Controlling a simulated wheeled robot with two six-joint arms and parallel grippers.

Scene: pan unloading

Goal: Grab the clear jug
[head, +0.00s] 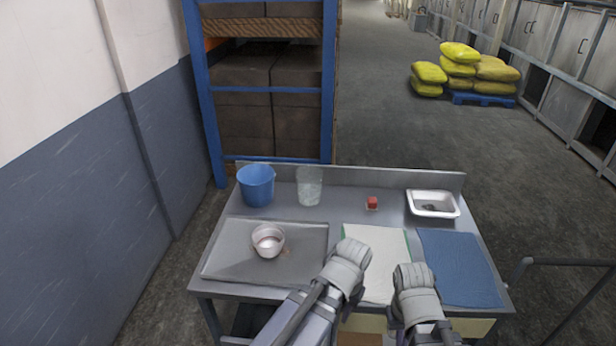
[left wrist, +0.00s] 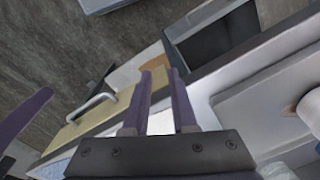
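The clear jug (head: 310,187) stands upright at the back of the metal table (head: 285,212), just right of a blue bucket (head: 256,186). It looks see-through, and I cannot make out a handle. My left gripper (head: 350,262) is over the front middle of the table, well in front of the jug and apart from it. In the left wrist view its two purple fingers (left wrist: 160,75) stand apart with nothing between them. My right gripper (head: 415,285) is over the front right of the table, its fingers hidden in the head view.
A grey tray (head: 225,246) holds a small pale pot (head: 268,240). A white-green mat (head: 375,238) and blue cloth (head: 460,265) lie right of it. A raised ledge (head: 390,177) runs behind.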

